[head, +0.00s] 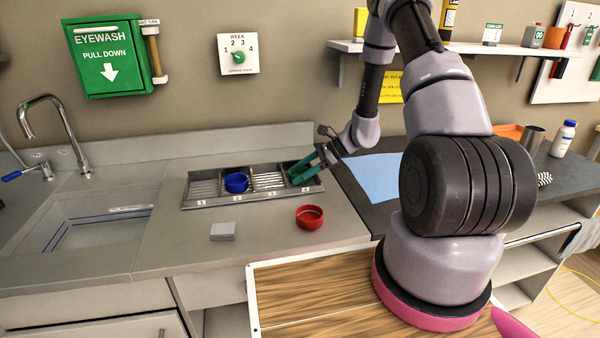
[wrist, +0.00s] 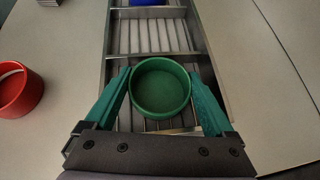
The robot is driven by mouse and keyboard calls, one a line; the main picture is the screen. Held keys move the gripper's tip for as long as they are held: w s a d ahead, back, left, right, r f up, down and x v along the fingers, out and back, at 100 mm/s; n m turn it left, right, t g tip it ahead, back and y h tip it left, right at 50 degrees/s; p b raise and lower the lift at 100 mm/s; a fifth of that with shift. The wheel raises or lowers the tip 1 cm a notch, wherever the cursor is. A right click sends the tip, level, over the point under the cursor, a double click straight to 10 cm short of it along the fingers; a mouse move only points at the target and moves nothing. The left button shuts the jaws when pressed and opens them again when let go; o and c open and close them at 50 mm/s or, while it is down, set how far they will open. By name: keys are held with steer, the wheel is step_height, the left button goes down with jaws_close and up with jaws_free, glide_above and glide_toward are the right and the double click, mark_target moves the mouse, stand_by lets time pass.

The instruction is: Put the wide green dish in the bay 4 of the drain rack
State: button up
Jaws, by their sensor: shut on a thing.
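The wide green dish (wrist: 160,86) sits between the two teal fingers of my gripper (wrist: 160,95) in the wrist view, which are shut on it from both sides. In the head view my gripper (head: 312,168) is at the right end of the grey drain rack (head: 215,203), at the bay marked 4. The dish is over or in that end bay, overlapping a divider in the wrist view. I cannot tell whether it touches the rack floor. Much of the dish is hidden behind the fingers in the head view.
A blue dish (head: 236,183) stands in the rack, left of an empty slatted bay. A red dish (head: 310,216) and a grey stack (head: 223,231) are on the counter in front. A sink (head: 98,220) is at left; a blue sheet (head: 375,176) lies at right.

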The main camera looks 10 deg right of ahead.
steer(key=shift+f, duration=0.1)
steer(key=o, duration=1)
steer(key=v, duration=1.2)
steer(key=s+a+r+n+h, duration=0.1)
steer(key=s+r+n, duration=0.1)
steer(key=r, duration=0.4)
steer(key=s+a+r+n+h, duration=0.1)
steer(key=a+r+n, duration=0.1)
steer(key=r, duration=0.3)
steer(key=s+r+n+t+h, duration=0.5)
steer(key=s+r+n, duration=0.6)
steer(key=s+r, duration=0.9)
steer(key=shift+s+a+r+n+h, duration=0.3)
steer(key=shift+a+r+n+h, duration=0.25)
steer(key=shift+h, duration=0.45)
steer(key=shift+r+m, duration=0.1)
steer(key=shift+m, duration=0.15)
